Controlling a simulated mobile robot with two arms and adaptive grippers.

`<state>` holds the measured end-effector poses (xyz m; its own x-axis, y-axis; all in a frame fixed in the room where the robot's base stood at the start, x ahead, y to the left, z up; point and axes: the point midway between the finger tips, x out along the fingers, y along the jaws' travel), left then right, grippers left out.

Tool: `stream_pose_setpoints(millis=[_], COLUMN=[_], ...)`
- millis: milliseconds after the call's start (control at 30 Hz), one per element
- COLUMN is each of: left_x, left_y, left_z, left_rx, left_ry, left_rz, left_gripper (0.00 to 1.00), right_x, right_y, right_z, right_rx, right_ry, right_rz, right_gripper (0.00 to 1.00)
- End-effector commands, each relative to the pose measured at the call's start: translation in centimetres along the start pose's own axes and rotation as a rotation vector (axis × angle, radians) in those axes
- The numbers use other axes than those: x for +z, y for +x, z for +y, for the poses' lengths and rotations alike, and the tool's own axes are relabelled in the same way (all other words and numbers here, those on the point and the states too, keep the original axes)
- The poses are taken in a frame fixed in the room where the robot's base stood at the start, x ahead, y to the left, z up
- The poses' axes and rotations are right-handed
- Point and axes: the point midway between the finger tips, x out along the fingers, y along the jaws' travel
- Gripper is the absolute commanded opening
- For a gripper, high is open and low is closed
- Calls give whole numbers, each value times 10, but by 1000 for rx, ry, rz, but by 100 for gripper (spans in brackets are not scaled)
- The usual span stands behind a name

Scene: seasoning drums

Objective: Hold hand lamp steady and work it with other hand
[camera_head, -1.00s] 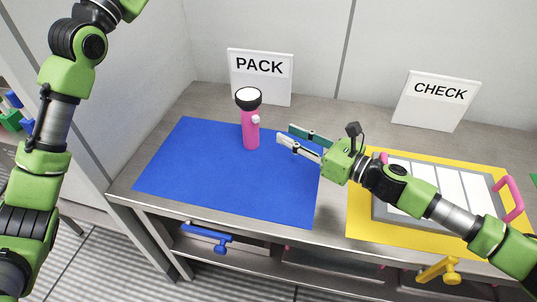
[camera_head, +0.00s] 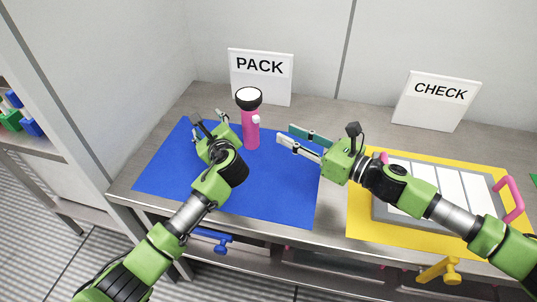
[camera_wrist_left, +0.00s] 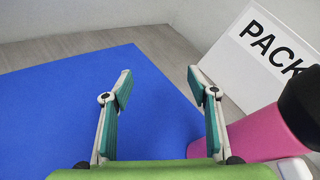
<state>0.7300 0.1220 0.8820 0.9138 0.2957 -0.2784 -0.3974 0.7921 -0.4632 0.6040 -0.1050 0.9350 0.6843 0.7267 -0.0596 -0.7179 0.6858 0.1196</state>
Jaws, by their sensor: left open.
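The pink hand lamp (camera_head: 251,132) stands upright on the blue mat (camera_head: 270,195), its black-rimmed head with a white lens on top and a small pale knob (camera_head: 256,119) on its right side. My left gripper (camera_head: 209,118) is open and empty, just left of the lamp. In the left wrist view the lamp (camera_wrist_left: 258,135) is beyond the right finger, outside the jaws, and only mat and table show between the fingers (camera_wrist_left: 159,82). My right gripper (camera_head: 286,134) is open and empty right of the lamp, its fingers pointing towards it, apart from it.
The PACK sign (camera_head: 270,85) stands behind the lamp. A CHECK sign (camera_head: 437,100) stands behind the yellow mat (camera_head: 365,225), which bears a grey panelled tray (camera_head: 384,213) with pink handles. The blue mat's front part is clear.

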Motion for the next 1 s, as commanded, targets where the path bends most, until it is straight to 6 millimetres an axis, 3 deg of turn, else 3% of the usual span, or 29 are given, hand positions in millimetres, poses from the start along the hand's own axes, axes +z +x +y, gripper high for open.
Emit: stream_pose_setpoints(millis=[100,200,300,400,600,767,1000], left_x=[-16,-27,-46,-64,-88,-93,-84], left_y=[-24,-54,-98,-129,-168,-174,-140], left_z=[16,18,-7,-36,-70,-78,-83], left_rx=[80,127,104,44,-47,-69,-69], left_ry=[163,296,407,454,494,503,504], left_rz=[-95,-183,-251,-271,-276,-278,-280], left_gripper=[54,54,54,54,54,54,54], right_x=[0,0,0,0,0,0,0], right_y=[0,0,0,0,0,0,0], right_z=[0,0,0,0,0,0,0], right_rx=[0,0,0,0,0,0,0], right_ry=[0,0,0,0,0,0,0], right_rz=[0,0,0,0,0,0,0], right_gripper=[28,28,28,28,28,28,28])
